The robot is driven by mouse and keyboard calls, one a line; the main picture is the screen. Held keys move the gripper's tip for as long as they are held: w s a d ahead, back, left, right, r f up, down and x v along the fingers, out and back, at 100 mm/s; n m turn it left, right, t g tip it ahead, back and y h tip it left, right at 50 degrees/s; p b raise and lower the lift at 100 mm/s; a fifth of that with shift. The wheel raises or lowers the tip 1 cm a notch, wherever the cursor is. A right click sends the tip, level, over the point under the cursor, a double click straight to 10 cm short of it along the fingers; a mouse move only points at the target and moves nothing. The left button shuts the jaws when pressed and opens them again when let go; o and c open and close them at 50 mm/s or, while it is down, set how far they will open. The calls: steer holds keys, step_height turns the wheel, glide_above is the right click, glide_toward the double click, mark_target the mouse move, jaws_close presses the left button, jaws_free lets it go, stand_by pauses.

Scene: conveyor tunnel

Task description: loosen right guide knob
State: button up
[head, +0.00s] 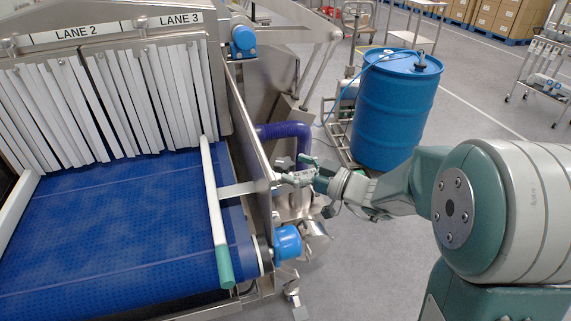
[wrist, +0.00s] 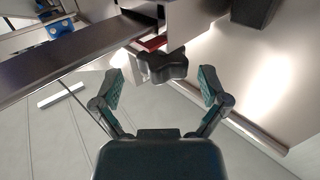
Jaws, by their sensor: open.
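The right guide knob (wrist: 166,65) is a dark, lobed knob in the wrist view, beside a steel bracket (wrist: 199,32) with a red strip. My gripper (wrist: 161,84) is open, with one green-padded finger on each side of the knob. Clear gaps show between the pads and the knob, so it is not held. In the head view, my gripper (head: 288,177) is at the outer right side of the conveyor, near the end of the guide's cross arm (head: 245,187). The knob cannot be made out there. The pale guide rail (head: 214,205) with a green end lies along the blue belt.
The blue belt (head: 110,235) runs out from white strip curtains (head: 155,95). A blue-capped roller end (head: 287,242) is below my gripper. A purple pipe (head: 290,131) and a blue drum (head: 396,110) stand behind it. Steel side plates (head: 255,130) bound the belt closely.

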mark_target(292, 169)
steer(key=shift+x, duration=0.9)
steer(key=shift+w+a, duration=0.15)
steer(key=shift+a, duration=0.65)
steer(key=shift+c, duration=0.3)
steer(key=shift+d, duration=0.35)
steer(key=c, duration=1.1)
steer(key=shift+n+g, duration=0.3)
steer(key=shift+g, duration=0.1)
steer(key=n+g+y, duration=0.1)
steer(key=n+g, duration=0.1)
steer(key=g, duration=0.1)
steer(key=n+g+y, duration=0.1)
steer(key=n+g, duration=0.1)
steer(key=g, duration=0.1)
steer(key=shift+n+g+y, duration=0.3)
steer(key=shift+g, duration=0.1)
steer(key=n+g, duration=0.2)
steer(key=g, duration=0.2)
steer(key=n+g+h, duration=0.1)
steer(key=n+g, duration=0.2)
steer(key=g, duration=0.1)
steer(key=shift+r+n+g+h, duration=0.1)
steer(key=shift+n+g+h, duration=0.2)
steer(key=shift+n+g, duration=0.15)
